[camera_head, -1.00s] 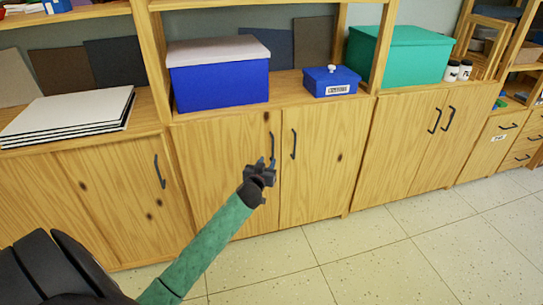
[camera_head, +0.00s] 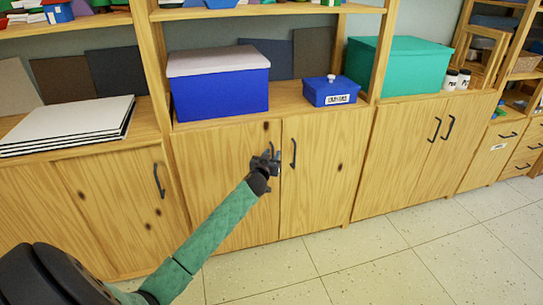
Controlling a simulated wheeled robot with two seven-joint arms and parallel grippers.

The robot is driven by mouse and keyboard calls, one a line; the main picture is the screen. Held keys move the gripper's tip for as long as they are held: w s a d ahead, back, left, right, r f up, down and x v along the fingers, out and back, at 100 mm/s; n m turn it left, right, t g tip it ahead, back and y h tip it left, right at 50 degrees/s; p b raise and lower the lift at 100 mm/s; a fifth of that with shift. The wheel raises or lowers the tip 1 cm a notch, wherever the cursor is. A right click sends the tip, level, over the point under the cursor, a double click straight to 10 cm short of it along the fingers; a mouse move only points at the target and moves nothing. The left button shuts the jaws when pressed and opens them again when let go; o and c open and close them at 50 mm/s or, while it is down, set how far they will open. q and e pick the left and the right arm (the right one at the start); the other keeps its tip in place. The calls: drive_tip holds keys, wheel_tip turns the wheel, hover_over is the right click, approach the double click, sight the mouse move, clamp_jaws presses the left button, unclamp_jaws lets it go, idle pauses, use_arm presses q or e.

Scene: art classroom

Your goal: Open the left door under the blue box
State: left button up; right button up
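The blue box (camera_head: 222,94) with a pale lid stands on the cabinet top. Below it is the left wooden door (camera_head: 215,178), which is closed. Its dark handle is mostly hidden behind my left gripper (camera_head: 272,155); only its top end shows. My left gripper is at the handle, by the seam between the two doors. Its fingers are small and dark here, and I cannot tell whether they are shut around the handle. The right door (camera_head: 318,185) has its own dark handle (camera_head: 293,153) and is closed. My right gripper is not in view.
White boards (camera_head: 68,124) lie at the left. More closed cabinet doors (camera_head: 415,155) stand to the right. The tiled floor (camera_head: 400,265) in front is clear.

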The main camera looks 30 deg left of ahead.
use_arm(q)
clamp_jaws()
drive_tip(key=shift+d, duration=0.1)
